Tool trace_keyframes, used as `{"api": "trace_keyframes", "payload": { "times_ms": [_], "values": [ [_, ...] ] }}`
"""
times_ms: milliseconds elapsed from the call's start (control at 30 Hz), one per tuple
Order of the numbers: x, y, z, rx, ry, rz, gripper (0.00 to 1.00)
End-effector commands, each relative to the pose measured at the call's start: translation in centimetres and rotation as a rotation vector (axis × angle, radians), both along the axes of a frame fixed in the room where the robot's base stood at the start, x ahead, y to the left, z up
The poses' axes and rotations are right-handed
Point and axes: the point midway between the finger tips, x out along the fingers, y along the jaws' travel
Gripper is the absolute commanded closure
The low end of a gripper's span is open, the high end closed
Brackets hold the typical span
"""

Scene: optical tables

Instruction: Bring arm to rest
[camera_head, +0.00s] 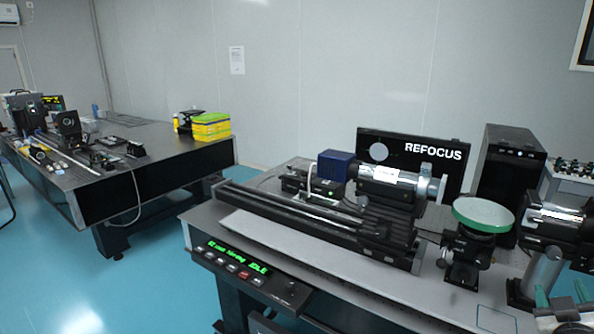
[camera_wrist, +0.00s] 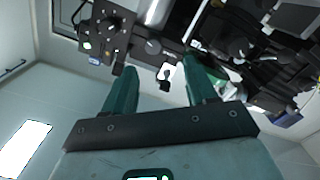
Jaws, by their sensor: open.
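My gripper (camera_wrist: 160,66) shows in the wrist view with its two green fingers apart and nothing held between them. A small black and white part (camera_wrist: 165,75) shows beyond the gap. In the head view, green finger-like tips at the lower right corner look like my gripper (camera_head: 560,291), partly cut off by the frame edge. They are near the front right of the near optical table (camera_head: 495,318), close to a silver and black cylinder on a post (camera_head: 545,262). I cannot tell their exact distance from it.
A round green-rimmed stage (camera_head: 482,213) stands left of the cylinder. A rail assembly (camera_head: 315,222), a REFOCUS panel (camera_head: 415,155) and a black tower (camera_head: 508,172) fill the near table. Another optical table (camera_head: 150,165) stands at the left. Blue floor (camera_head: 150,285) lies open between.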

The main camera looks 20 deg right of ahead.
Motion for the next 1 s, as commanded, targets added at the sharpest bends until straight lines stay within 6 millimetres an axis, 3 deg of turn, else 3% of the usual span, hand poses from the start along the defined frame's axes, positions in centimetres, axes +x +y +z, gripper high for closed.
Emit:
{"api": "trace_keyframes", "payload": {
  "times_ms": [167,267,367,500,700,833,1000],
  "values": [
    [0.3,5.5,-7.3,0.244,0.122,0.064,0.43],
    [-0.6,10.1,-12.4,0.421,0.238,0.106,0.43],
    [-2.5,15.0,-17.0,0.583,0.374,0.141,0.43],
    [-6.9,21.8,-22.1,0.782,0.597,0.177,0.43],
    [-14.1,28.6,-25.8,0.959,0.893,0.196,0.43],
    [-16.9,30.5,-26.4,1.009,1.002,0.196,0.43],
    [-17.9,31.1,-26.6,1.024,1.041,0.194,0.43]
  ]
}}
